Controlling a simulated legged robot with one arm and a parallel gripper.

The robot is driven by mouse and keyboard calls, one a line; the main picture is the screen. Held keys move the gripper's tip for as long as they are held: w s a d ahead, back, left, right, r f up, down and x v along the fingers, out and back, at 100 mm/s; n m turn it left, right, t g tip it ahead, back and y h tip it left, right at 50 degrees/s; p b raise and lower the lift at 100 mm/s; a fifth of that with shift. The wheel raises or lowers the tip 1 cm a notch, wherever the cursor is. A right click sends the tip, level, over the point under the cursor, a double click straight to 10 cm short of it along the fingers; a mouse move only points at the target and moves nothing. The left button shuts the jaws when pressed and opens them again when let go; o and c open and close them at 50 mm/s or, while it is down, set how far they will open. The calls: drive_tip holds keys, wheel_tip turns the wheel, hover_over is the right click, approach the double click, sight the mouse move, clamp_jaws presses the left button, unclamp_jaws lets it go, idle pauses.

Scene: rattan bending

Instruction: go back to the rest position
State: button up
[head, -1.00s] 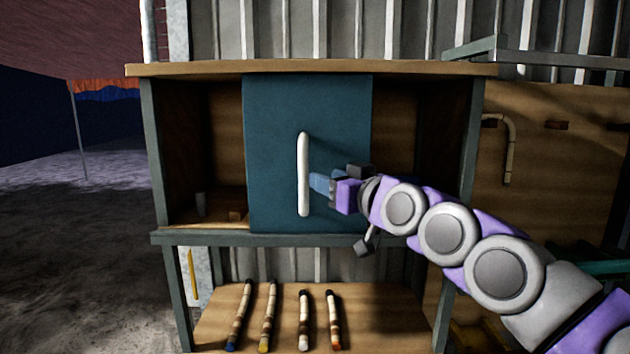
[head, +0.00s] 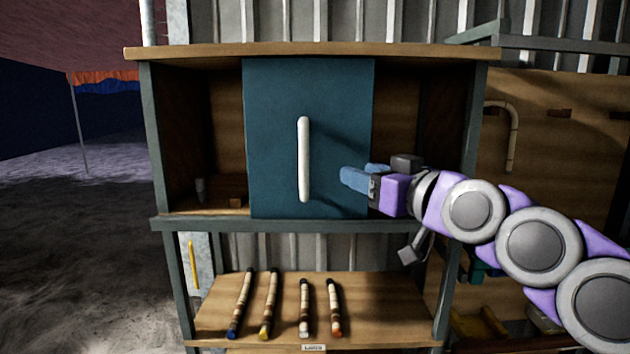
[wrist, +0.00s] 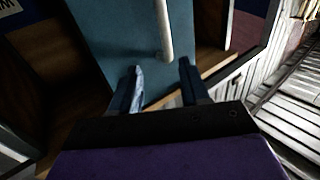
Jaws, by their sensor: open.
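My gripper (head: 360,175) is open and empty in the head view, to the right of the white vertical handle (head: 304,160) and apart from it. The handle is on a teal sliding panel (head: 270,110) that covers the middle of the cabinet, with open bays on both sides. In the wrist view, the two fingers of my gripper (wrist: 160,85) are spread, and the handle (wrist: 163,30) shows beyond them with a gap. My arm reaches in from the lower right.
Several banded rattan sticks (head: 268,305) lie on the lower shelf (head: 385,310). A bent rattan piece (head: 514,140) hangs on the right board. Open ground lies left.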

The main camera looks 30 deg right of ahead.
drive_tip(key=a+f+n+g+y+b, duration=0.3)
drive_tip(key=a+f+g+b, duration=0.35)
drive_tip(key=a+f, duration=1.5)
drive_tip(key=s+a+f+g+h, duration=0.15)
drive_tip(key=s+f+g, duration=0.25)
drive_tip(key=f, duration=0.4)
drive_tip(key=s+a+f+g, duration=0.2)
drive_tip(key=s+f+g, duration=0.15)
drive_tip(key=f, duration=0.45)
drive_tip(key=s+f+m+g+h+b, duration=0.1)
drive_tip(key=s+f+g, duration=0.4)
drive_tip(key=s+f, duration=0.7)
drive_tip(key=shift+s+d+m+g+b, duration=0.45)
drive_tip(key=shift+s+m+b, duration=0.45)
drive_tip(key=shift+b, duration=0.35)
